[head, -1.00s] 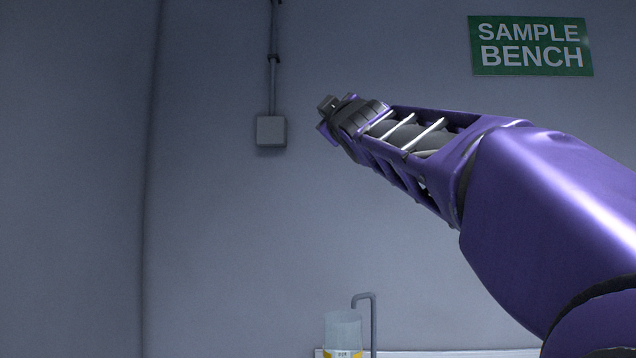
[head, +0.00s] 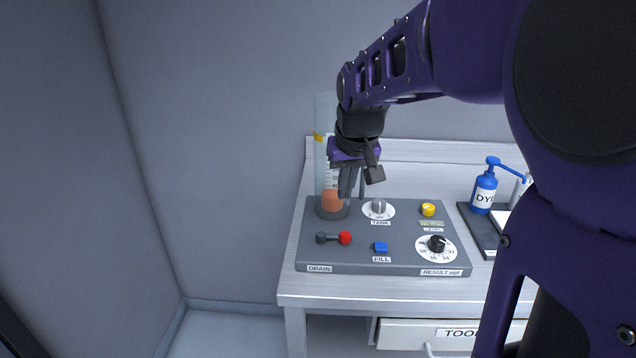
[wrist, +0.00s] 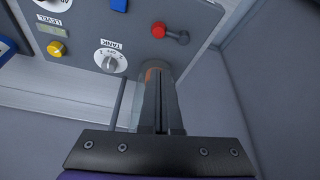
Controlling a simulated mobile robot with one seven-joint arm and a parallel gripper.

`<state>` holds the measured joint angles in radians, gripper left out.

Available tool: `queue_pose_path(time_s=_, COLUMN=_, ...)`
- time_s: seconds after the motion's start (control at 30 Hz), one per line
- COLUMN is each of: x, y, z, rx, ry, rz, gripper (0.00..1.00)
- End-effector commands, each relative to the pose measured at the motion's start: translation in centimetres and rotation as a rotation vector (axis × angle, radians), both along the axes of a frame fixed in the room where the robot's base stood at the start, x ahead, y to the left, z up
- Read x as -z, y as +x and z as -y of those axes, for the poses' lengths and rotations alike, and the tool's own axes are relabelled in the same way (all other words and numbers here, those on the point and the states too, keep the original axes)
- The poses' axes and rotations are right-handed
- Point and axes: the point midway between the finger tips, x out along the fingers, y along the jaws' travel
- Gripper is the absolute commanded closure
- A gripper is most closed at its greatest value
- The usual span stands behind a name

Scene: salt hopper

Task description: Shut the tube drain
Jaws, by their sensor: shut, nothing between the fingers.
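The drain lever (head: 334,238) lies flat on the grey panel above the DRAIN label, its red knob pointing right and its dark pivot at the left. It also shows in the wrist view (wrist: 170,34), beyond my fingertips. The clear tube (head: 321,165) stands upright at the panel's back left corner, with an orange piece (head: 332,202) near its foot. My gripper (head: 347,194) is shut and empty, pointing down by the tube and above and behind the lever, apart from it. In the wrist view the fingers (wrist: 160,80) hide much of the tube.
The grey panel (head: 345,268) also holds a white TANK dial (head: 379,208), a yellow button (head: 428,209), a blue FILL button (head: 380,247) and a result dial (head: 436,246). A blue dye pump bottle (head: 484,190) stands to the right. The air above the panel's front is free.

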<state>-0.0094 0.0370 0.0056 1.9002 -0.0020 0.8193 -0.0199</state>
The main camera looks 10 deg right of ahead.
Motion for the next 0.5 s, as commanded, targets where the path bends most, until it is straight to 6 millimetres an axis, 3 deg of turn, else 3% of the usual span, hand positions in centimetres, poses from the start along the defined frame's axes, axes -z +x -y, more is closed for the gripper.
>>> queue_pose_path(time_s=0.13, x=0.95, y=-0.92, z=0.36, rx=0.036, ry=0.009, rz=-0.032, gripper=1.0)
queue_pose_path(time_s=0.5, x=1.12, y=-0.95, z=0.39, rx=0.04, ry=0.01, rz=-0.034, gripper=1.0)
